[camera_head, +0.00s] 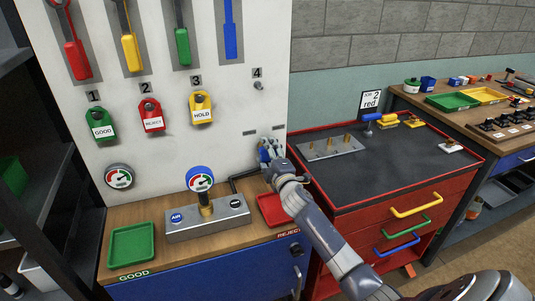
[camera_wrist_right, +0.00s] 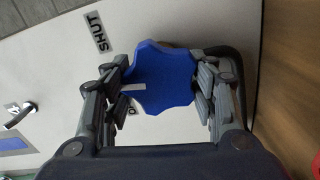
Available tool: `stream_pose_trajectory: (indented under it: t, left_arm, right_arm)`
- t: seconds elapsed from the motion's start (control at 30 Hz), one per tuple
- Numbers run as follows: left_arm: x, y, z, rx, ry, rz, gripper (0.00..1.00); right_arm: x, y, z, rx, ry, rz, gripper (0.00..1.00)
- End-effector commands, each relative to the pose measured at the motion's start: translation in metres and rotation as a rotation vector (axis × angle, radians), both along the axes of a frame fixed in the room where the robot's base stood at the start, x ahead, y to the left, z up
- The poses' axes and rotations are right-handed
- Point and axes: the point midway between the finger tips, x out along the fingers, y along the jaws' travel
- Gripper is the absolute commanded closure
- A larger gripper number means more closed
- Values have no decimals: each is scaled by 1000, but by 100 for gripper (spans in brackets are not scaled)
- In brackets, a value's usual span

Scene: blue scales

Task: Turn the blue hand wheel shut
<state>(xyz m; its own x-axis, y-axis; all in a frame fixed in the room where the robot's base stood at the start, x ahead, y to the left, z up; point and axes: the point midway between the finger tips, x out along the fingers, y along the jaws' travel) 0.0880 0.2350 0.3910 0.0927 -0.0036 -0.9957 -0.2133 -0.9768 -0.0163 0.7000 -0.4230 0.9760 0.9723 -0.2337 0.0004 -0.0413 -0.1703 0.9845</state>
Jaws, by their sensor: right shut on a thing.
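The blue hand wheel (camera_wrist_right: 162,80) is on the white panel, by a label reading SHUT (camera_wrist_right: 98,37). A white mark on the wheel points left in the right wrist view. A second label beside the wheel is mostly hidden behind it. My right gripper (camera_wrist_right: 163,88) has its fingers on opposite sides of the wheel and is shut on it. In the head view the right gripper (camera_head: 276,164) reaches the panel's lower right and covers most of the wheel (camera_head: 265,153). My left gripper is not in view.
A block with a blue-rimmed gauge (camera_head: 199,179) stands on the wooden bench, with a dark pipe running toward the wheel. A green tray (camera_head: 132,258) and a red tray (camera_head: 264,216) lie beside it. Tags hang above. A red tool cabinet (camera_head: 407,182) stands right.

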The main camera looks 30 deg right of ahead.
Motion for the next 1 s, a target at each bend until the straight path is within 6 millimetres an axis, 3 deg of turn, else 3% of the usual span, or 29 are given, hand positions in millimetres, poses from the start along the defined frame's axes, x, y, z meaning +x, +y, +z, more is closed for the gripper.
stream_pose_trajectory:
  t: [0.6,1.0]
  left_arm:
    - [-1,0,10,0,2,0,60]
    - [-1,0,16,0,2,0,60]
  right_arm:
    - [0,-2,5,561,-136,0,71]
    - [0,-3,5,798,-194,1,71]
